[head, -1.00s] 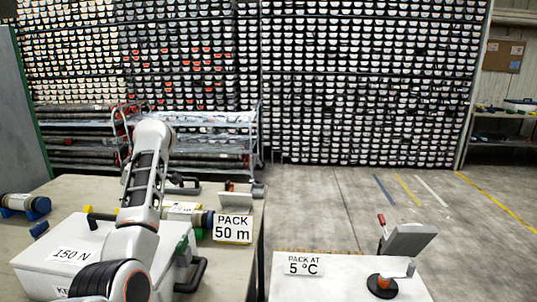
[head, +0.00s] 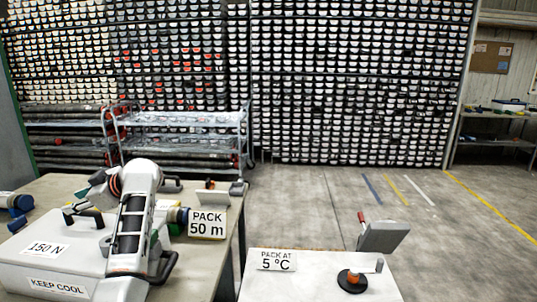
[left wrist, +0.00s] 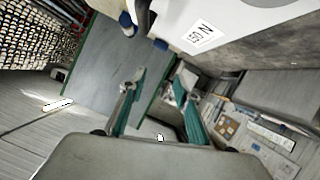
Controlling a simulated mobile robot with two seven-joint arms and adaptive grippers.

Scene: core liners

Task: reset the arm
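My left arm rises over the front of the left workbench in the head view, bent at a high joint, with its far links pointing left. My left gripper shows clearly in the left wrist view (left wrist: 157,88); its two teal-padded fingers are apart with nothing held between them. In the head view its fingers are hard to make out behind the arm. A white box (head: 75,255) labelled "150 N" and "KEEP COOL" sits on the bench beside and partly behind the arm. My right gripper is in neither view.
A "PACK 50 m" sign (head: 207,224) stands on the bench (head: 228,205), right of my arm. Racks and a trolley (head: 180,145) stand behind. Floor at right is clear.

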